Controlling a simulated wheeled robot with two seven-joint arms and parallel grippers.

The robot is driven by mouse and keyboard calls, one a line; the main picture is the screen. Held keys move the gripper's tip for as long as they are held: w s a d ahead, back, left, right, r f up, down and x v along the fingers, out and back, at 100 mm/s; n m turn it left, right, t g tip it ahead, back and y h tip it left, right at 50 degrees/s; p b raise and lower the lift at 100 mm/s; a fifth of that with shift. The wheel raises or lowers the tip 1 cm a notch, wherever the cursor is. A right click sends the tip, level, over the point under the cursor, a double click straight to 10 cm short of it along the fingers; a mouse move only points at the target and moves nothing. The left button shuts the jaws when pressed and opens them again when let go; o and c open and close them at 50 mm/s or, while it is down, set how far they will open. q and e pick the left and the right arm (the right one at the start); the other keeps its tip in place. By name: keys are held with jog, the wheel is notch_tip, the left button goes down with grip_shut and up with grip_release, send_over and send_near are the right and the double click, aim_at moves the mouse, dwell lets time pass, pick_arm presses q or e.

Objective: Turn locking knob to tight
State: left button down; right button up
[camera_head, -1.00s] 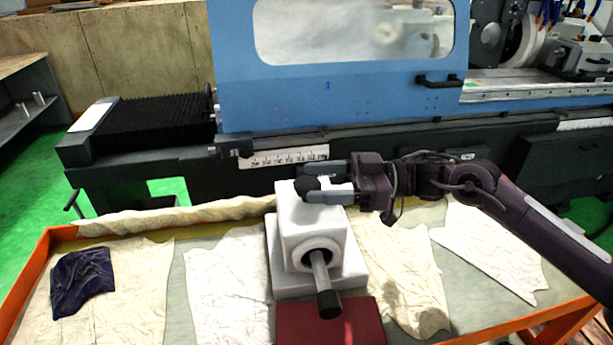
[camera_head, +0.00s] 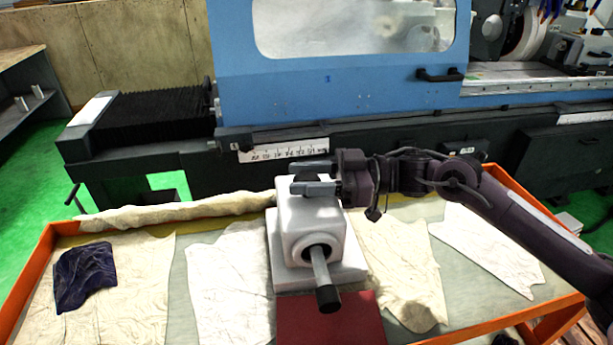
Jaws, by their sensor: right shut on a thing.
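A white block-shaped fixture (camera_head: 308,225) stands on the table, with a grey rod (camera_head: 321,268) with a black end sticking out of its front hole. The dark locking knob (camera_head: 304,178) sits on top of the fixture. It is mostly hidden by my right gripper (camera_head: 312,178), which comes in from the right. Its two grey fingers are shut on the knob, one at the far side and one at the near side. The knob's marks and exact angle cannot be seen. My left gripper is not in view.
The fixture stands behind a dark red block (camera_head: 330,322) on an orange-edged table (camera_head: 22,275). Pale cloths (camera_head: 120,285) and a dark blue cloth (camera_head: 84,277) lie around it. A rolled cloth (camera_head: 180,212) runs along the back edge. The blue grinder (camera_head: 350,90) stands behind the table.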

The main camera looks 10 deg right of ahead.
jog(key=m+t+h+p, duration=0.1)
jog(key=m+t, duration=0.1)
jog(key=m+t+h+p, duration=0.1)
jog(key=t+p, duration=0.1)
jog(key=t, duration=0.1)
jog(key=shift+s+r+m+t, duration=0.1)
jog(key=shift+r+m+t, duration=0.05)
jog(key=shift+m+t, duration=0.2)
jog(key=shift+m+t+h+p, duration=0.55)
jog(key=shift+m+t+h, duration=0.15)
jog(key=shift+m+t, duration=0.35)
jog(key=shift+m+t+h, duration=0.8)
jog(key=shift+t+h, duration=0.1)
jog(key=shift+t, duration=0.3)
jog(key=shift+m+t+h, duration=0.4)
jog(key=shift+m+h, duration=0.1)
jog(key=shift+f+m+t+h+b, duration=0.2)
jog(key=shift+m+t+h+b, duration=0.1)
jog(key=shift+m+t+h, duration=0.6)
jog(key=m+t+h+b, duration=0.1)
jog(key=h, duration=0.1)
jog(key=shift+m+h+b, duration=0.3)
jog(key=shift+h+b, duration=0.05)
jog(key=shift+h, duration=0.05)
jog(key=shift+r+m+t+h+b, duration=0.1)
jog(key=shift+m+t+h+b, duration=0.3)
jog(key=shift+h, duration=0.5)
